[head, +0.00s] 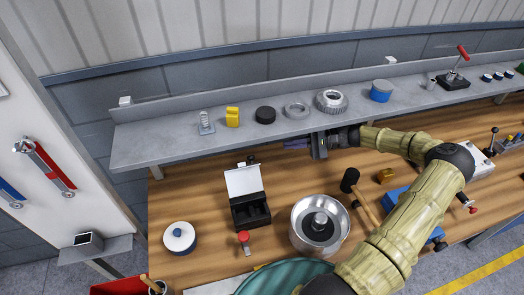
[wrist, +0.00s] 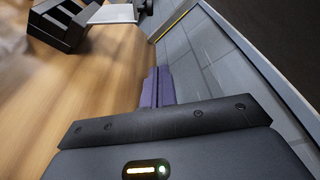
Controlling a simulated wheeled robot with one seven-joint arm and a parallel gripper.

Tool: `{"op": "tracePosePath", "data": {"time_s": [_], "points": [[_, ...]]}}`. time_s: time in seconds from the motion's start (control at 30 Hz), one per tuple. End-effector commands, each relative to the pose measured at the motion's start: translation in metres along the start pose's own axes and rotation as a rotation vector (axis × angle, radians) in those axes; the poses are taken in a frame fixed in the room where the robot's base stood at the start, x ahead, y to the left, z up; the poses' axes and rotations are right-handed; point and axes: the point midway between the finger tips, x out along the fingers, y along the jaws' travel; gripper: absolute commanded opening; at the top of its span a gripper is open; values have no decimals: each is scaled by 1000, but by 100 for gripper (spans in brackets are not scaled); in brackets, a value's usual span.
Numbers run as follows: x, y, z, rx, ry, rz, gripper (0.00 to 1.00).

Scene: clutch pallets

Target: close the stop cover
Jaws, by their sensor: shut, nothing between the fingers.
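The stop cover appears to be the white lid (head: 244,180), standing raised at the back of a black box (head: 250,212) on the wooden bench. The box's inside is open to view and dark. In the wrist view the black box (wrist: 64,22) is at the upper left, with the white lid (wrist: 114,13) beside it, cut by the top edge. My gripper (head: 287,144) is to the right of and behind the lid, apart from it, near the shelf's front edge. Its purple fingers (wrist: 157,86) are shut and empty.
A grey shelf (head: 150,150) with several parts runs behind the bench. A metal bowl (head: 306,240) stands right of the box, a red knob (head: 243,237) in front of it, and a white round container (head: 179,238) to its left. A hammer (head: 362,200) lies right.

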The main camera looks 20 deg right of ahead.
Motion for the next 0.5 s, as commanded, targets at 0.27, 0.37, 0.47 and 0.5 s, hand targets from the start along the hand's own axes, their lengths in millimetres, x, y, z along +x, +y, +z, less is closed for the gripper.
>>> {"op": "tracePosePath", "data": {"time_s": [0.27, 0.37, 0.47, 0.5], "points": [[46, -3, 3, 1, -6, 1, 0], [63, -3, 3, 1, -4, 0, 0], [81, -3, 3, 1, -5, 0, 0], [88, -3, 3, 1, -5, 0, 0]]}}
